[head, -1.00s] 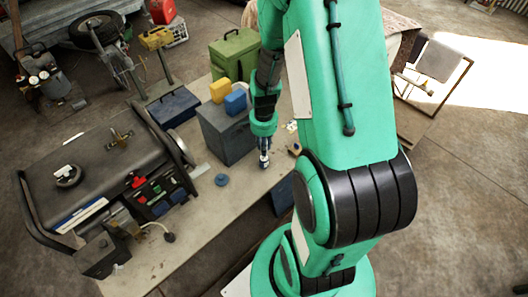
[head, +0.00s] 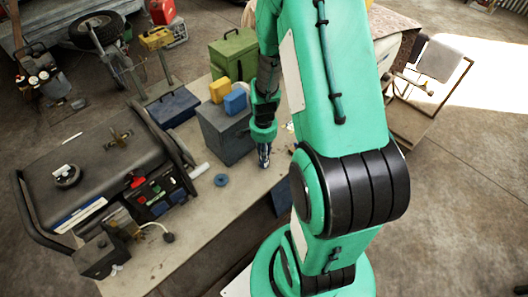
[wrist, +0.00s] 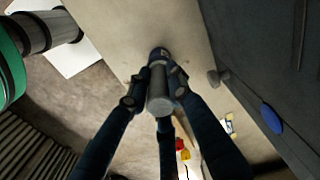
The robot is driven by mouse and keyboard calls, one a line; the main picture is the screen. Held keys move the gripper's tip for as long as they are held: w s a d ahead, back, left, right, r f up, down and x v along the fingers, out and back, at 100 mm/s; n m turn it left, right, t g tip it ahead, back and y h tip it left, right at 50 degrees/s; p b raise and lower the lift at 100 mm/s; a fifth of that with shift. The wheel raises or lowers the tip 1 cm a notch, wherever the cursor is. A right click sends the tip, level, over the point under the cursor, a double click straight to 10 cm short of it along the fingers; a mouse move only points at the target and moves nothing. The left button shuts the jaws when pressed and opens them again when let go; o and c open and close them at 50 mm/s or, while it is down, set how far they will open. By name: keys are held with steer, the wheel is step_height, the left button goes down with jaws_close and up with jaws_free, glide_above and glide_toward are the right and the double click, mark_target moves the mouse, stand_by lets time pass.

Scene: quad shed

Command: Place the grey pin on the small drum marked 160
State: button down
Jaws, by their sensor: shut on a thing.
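My gripper (head: 264,160) points down over the table, in front of the grey box. In the wrist view my gripper (wrist: 160,88) has its dark fingers closed around the grey pin (wrist: 160,105), whose flat round end faces the camera. A small dark bluish round thing (wrist: 158,53) with a pale mark shows just beyond the pin; I cannot tell whether it is the drum or whether the pin touches it. No number 160 is readable in either view. The pin is hidden by my fingers in the head view.
A large dark generator (head: 95,165) fills the table's left side.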

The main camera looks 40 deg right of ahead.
steer(key=c, duration=1.6)
jaws_free()
steer(key=shift+o, duration=0.2)
step_height(320, 180, up, 12)
steer(key=shift+r+p, duration=0.1)
steer(key=shift+p, duration=0.7)
